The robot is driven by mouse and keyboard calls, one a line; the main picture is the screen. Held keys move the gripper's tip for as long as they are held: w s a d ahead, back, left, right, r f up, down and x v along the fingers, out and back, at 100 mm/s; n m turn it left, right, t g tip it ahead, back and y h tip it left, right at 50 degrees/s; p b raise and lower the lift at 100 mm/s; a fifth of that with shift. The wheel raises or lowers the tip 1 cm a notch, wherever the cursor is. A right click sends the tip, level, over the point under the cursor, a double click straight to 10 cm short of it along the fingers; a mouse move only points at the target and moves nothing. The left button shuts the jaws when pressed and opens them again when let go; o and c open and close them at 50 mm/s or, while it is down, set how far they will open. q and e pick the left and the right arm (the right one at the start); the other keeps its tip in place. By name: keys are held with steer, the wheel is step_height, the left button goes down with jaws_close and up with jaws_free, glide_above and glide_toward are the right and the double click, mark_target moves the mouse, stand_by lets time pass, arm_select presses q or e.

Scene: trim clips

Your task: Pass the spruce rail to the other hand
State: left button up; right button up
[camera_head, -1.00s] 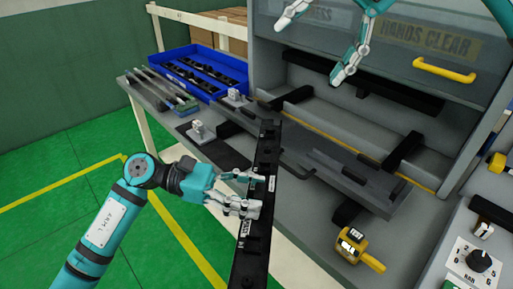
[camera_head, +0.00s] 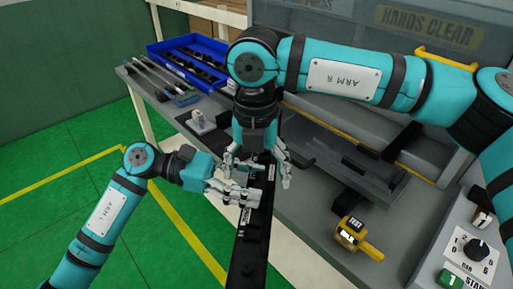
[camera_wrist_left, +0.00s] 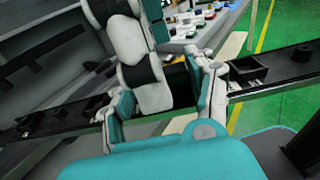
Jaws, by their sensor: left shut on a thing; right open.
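The rail (camera_head: 246,262), a long black bar with dark clips and small white labels, hangs in front of the bench and runs from the bottom of the head view up to both hands. My left gripper (camera_head: 248,190) is shut on it at about mid-length. In the left wrist view the rail (camera_wrist_left: 283,66) crosses between the left fingers (camera_wrist_left: 160,105). My right gripper (camera_head: 260,172) points down, open, just beyond the left one, with a finger on either side of the rail. Whether its fingers touch the rail cannot be told. My right wrist hides the rail's far end.
A blue bin (camera_head: 192,62) of black parts stands at the back left of the bench (camera_head: 300,205). Metal rods (camera_head: 155,83) lie beside it. A yellow device (camera_head: 357,238) and a knob panel (camera_head: 470,250) are at the right. Green floor (camera_head: 60,150) is clear at left.

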mark_target(256, 182)
steer(key=shift+f, duration=2.3)
arm_select(q)
steer(key=shift+r, duration=0.1)
arm_select(e)
steer(key=shift+a, duration=0.1)
steer(key=c, duration=1.5)
arm_select(q)
steer(key=o, duration=1.5)
arm_select(e)
steer(key=shift+r, duration=0.1)
steer(key=shift+c, duration=0.2)
